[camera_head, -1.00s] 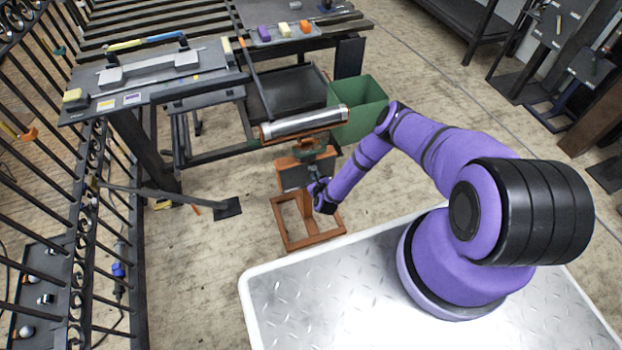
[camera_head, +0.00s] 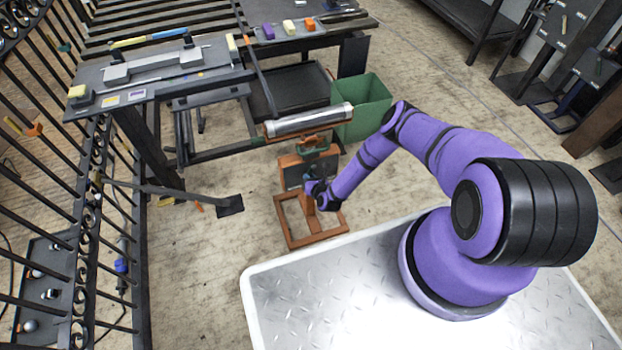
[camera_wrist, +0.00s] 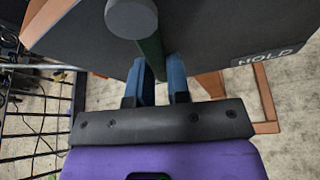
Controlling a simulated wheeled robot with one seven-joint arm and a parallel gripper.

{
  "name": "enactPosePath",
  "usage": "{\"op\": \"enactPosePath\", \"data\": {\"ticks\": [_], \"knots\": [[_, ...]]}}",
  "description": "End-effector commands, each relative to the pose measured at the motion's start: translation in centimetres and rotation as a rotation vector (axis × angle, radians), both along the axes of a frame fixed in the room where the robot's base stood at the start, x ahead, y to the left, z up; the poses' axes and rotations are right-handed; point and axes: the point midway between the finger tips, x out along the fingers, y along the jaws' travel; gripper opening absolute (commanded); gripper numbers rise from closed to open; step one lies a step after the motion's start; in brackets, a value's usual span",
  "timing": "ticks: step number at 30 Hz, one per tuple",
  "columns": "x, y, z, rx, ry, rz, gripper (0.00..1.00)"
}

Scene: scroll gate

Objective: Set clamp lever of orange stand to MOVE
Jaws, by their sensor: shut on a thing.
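The orange stand (camera_head: 288,221) stands on the floor left of my arm, with a dark panel (camera_head: 293,175) on its upright. A silver roller or tube (camera_head: 310,121) lies across its top. In the wrist view, the clamp lever (camera_wrist: 150,47) is a green bar with a grey round end, in front of the dark panel (camera_wrist: 225,32). My gripper (camera_wrist: 160,72) has its blue fingers shut on the lever. It also shows low at the panel in the head view (camera_head: 312,184). A HOLD label (camera_wrist: 268,55) is right of the lever. No MOVE label is readable.
A green bin (camera_head: 365,105) stands behind the stand. A dark workbench (camera_head: 150,95) with a long grey part is at the back left, and a barred gate (camera_head: 85,230) is on the left. Open floor lies left of the stand.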

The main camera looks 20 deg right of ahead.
Motion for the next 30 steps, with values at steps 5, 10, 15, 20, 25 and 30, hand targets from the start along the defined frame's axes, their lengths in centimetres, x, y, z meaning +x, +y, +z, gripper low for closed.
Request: {"op": "enactPosePath", "data": {"ticks": [5, 10, 15, 20, 25, 30], "knots": [[-0.01, 0.13, 0.06, 0.020, -0.001, 0.000, 0.00], [-0.01, 0.14, 0.06, 0.022, -0.001, 0.000, 0.00], [0.01, 0.13, 0.06, 0.021, -0.001, 0.000, 0.00], [0.01, 0.13, 0.06, 0.021, -0.001, 0.000, 0.43], [-0.01, 0.11, 0.05, 0.021, -0.001, 0.000, 0.43], [-0.70, -0.05, 0.26, 0.022, 0.002, -0.002, 0.43]]}}
